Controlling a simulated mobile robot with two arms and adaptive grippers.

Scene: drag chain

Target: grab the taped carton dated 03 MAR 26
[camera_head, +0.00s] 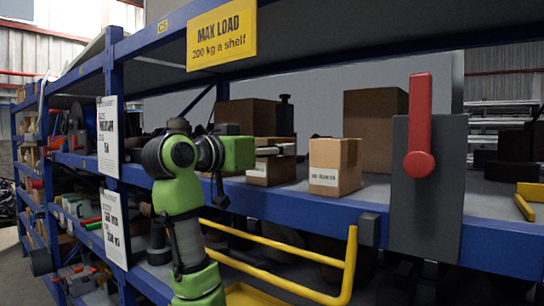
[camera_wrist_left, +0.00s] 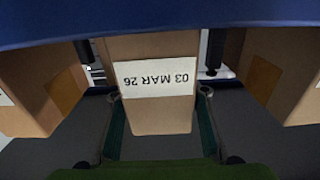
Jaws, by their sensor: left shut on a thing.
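The carton dated 03 MAR 26 (camera_wrist_left: 150,115) shows close up in the left wrist view, its white label upside down in the picture. My left gripper (camera_wrist_left: 160,105) is shut on it, with one finger along each side. In the head view the held carton (camera_head: 271,174) is at the shelf, partly hidden behind my left gripper (camera_head: 280,150). Whether it rests on the shelf or is just clear of it I cannot tell. My right gripper is in neither view.
Another labelled carton (camera_head: 335,168) stands close to the right on the shelf. Larger boxes (camera_head: 375,130) stand behind. A grey plate with a red lever (camera_head: 419,130) rises at the shelf's front edge. A yellow rail (camera_head: 290,280) is below. An upper beam (camera_head: 300,50) runs above.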

